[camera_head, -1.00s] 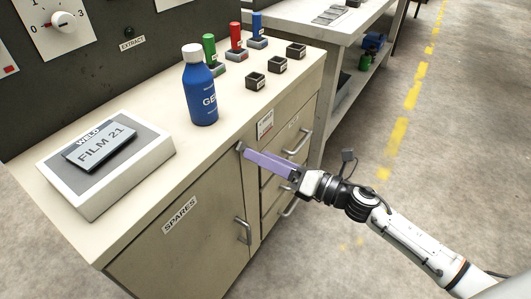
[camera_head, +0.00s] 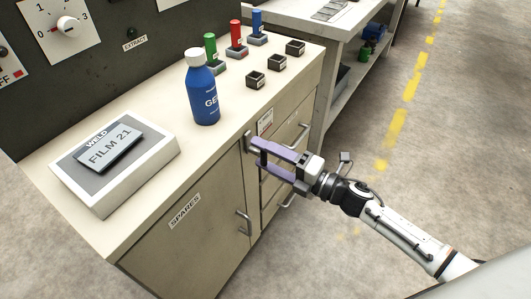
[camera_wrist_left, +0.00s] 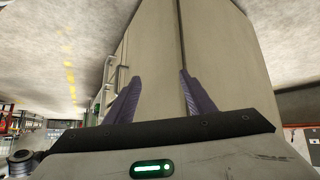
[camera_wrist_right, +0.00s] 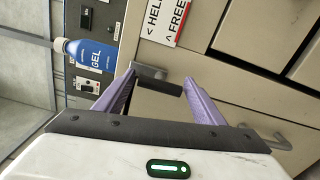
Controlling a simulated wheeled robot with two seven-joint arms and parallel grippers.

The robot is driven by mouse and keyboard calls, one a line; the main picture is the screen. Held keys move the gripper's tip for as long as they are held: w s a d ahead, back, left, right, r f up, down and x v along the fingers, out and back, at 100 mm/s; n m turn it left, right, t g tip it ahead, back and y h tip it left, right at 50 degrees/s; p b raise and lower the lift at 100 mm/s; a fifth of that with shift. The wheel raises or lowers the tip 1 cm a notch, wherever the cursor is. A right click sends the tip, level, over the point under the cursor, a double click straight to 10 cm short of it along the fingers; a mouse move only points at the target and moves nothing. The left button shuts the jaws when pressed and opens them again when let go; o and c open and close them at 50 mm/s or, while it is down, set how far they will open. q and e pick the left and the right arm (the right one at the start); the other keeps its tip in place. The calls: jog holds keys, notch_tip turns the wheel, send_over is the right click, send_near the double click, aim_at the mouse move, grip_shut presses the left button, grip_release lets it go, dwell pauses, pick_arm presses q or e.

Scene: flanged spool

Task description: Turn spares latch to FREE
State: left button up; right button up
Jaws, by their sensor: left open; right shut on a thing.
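The SPARES cupboard door (camera_head: 205,248) is closed under the worktop. The spares latch (camera_wrist_right: 160,85), a grey plate with a dark grip, sits by the door's upper corner. It lies between the fingertips of my right gripper (camera_wrist_right: 160,80), which is shut on it. In the head view the right gripper (camera_head: 258,158) reaches the cabinet front from the right, its purple fingers one above the other, largely covering the latch. The HELD/FREE label (camera_wrist_right: 165,20) is beside it.
A door handle (camera_head: 243,222) and drawer handles (camera_head: 298,135) stick out near the right gripper. The floor (camera_head: 400,190) at right is clear.

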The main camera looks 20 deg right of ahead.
dwell(0.4)
jog(key=o, duration=1)
jog(key=v, duration=1)
jog(key=shift+s+d, duration=0.1)
jog(key=shift+d, duration=0.05)
